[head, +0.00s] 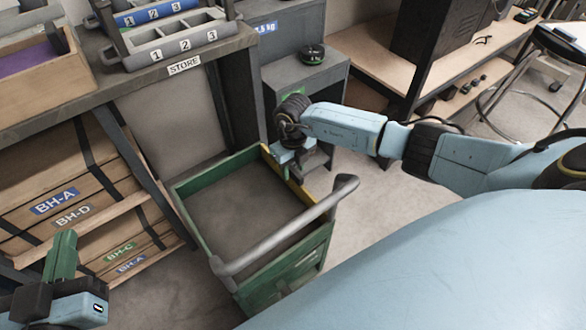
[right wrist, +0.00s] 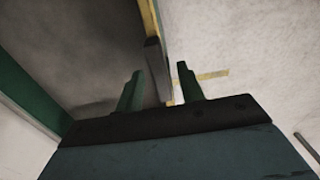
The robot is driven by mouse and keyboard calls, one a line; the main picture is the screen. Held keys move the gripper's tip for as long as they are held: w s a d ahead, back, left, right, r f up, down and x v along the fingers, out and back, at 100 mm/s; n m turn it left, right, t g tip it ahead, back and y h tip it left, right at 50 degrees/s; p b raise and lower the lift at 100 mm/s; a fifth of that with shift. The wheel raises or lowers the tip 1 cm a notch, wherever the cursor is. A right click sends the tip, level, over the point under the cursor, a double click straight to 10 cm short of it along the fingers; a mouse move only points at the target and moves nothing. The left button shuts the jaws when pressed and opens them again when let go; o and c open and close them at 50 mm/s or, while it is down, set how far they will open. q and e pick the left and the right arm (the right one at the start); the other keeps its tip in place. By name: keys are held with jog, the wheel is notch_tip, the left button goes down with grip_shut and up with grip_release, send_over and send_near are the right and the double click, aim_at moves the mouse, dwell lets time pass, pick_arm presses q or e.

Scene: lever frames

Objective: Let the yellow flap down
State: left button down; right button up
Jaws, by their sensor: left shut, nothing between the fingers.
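The yellow flap (head: 299,193) stands upright as the right side of a green cart (head: 215,168); I see mostly its thin top edge, partly hidden by my right gripper (head: 288,174). In the right wrist view the yellow edge (right wrist: 150,20) runs toward my right gripper (right wrist: 160,76), which is open. A dark grey piece (right wrist: 153,55) at the end of that edge lies between the two green fingertips in the picture; I cannot tell whether they touch it. My left gripper (head: 66,245) is shut and empty at the lower left, away from the cart.
A grey push handle (head: 285,232) crosses the cart's near side. Shelves with crates (head: 60,212) stand left, and a bench marked STORE (head: 185,65) behind. A grey cabinet (head: 305,80) stands behind my right gripper. Floor (head: 385,215) right of the cart is clear.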

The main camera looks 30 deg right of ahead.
jog(key=shift+f, duration=0.1)
grip_shut()
dwell(0.3)
jog(key=shift+d, duration=0.2)
